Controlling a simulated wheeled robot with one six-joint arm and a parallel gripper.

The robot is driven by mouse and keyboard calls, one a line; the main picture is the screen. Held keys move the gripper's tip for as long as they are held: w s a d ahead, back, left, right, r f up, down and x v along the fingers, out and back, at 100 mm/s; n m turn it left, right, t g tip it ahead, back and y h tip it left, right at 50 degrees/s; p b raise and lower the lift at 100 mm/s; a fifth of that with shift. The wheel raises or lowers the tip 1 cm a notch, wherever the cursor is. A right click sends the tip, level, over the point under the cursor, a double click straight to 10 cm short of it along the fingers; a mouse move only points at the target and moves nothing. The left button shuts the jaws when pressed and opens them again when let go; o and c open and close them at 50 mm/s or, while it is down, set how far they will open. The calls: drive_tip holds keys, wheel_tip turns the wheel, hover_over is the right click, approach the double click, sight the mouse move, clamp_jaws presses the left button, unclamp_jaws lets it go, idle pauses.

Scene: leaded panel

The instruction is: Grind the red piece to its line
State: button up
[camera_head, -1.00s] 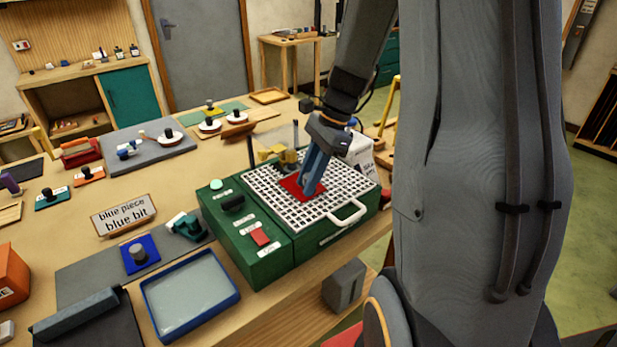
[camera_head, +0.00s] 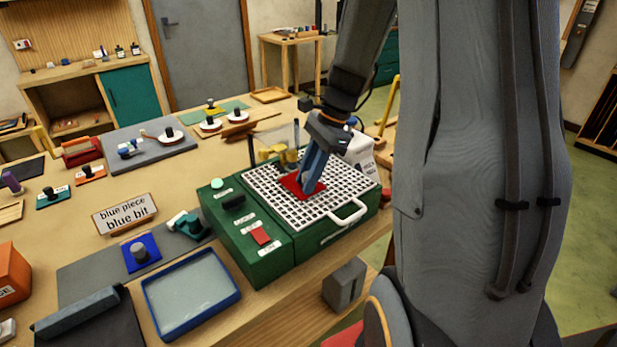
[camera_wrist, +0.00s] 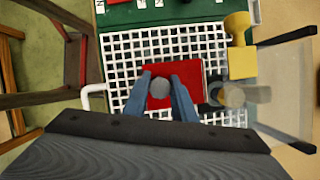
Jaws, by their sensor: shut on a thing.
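The red piece (camera_head: 291,185) lies flat on the white grid top (camera_head: 335,185) of the green grinder (camera_head: 265,262). My gripper (camera_head: 309,188) points down over it. In the wrist view the blue fingers (camera_wrist: 160,88) stand on both sides of a round grey knob (camera_wrist: 159,86) on the red piece (camera_wrist: 188,72), and are shut on it. I cannot make out the line on the piece.
A clear guard (camera_head: 285,137) stands behind the grinder's bit. The grinder has a white handle (camera_head: 348,214) in front and a red switch (camera_head: 261,236). A sign reading "blue piece blue bit" (camera_head: 124,213), a blue piece with a knob (camera_head: 141,253) and a blue-rimmed tray (camera_head: 190,293) are to the left.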

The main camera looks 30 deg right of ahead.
drive_tip(key=shift+w+a, duration=0.1)
drive_tip(key=shift+w, duration=0.5)
idle(0.4)
drive_tip(key=shift+w+d+p, duration=0.15)
drive_tip(key=shift+d, duration=0.55)
drive_tip(key=shift+w+d+p, duration=0.1)
drive_tip(key=shift+d+p, duration=0.05)
drive_tip(key=shift+d, duration=0.55)
drive_tip(key=shift+d, duration=0.15)
drive_tip(key=shift+w+d, duration=0.2)
drive_tip(key=shift+d, duration=0.45)
drive_tip(key=shift+w+d, duration=0.2)
drive_tip(key=shift+d, duration=0.4)
drive_tip(key=shift+a+p, duration=0.2)
drive_tip(key=shift+p, duration=0.1)
drive_tip(key=shift+s+a+p, duration=0.15)
drive_tip(key=shift+s+a, duration=0.05)
drive_tip(key=shift+a, duration=0.45)
drive_tip(key=shift+s+a+p, duration=0.15)
drive_tip(key=shift+a, duration=0.45)
drive_tip(key=shift+a, duration=0.1)
drive_tip(key=shift+s+a+p, duration=0.2)
drive_tip(key=shift+a+p, duration=0.15)
drive_tip(key=shift+a, duration=0.9)
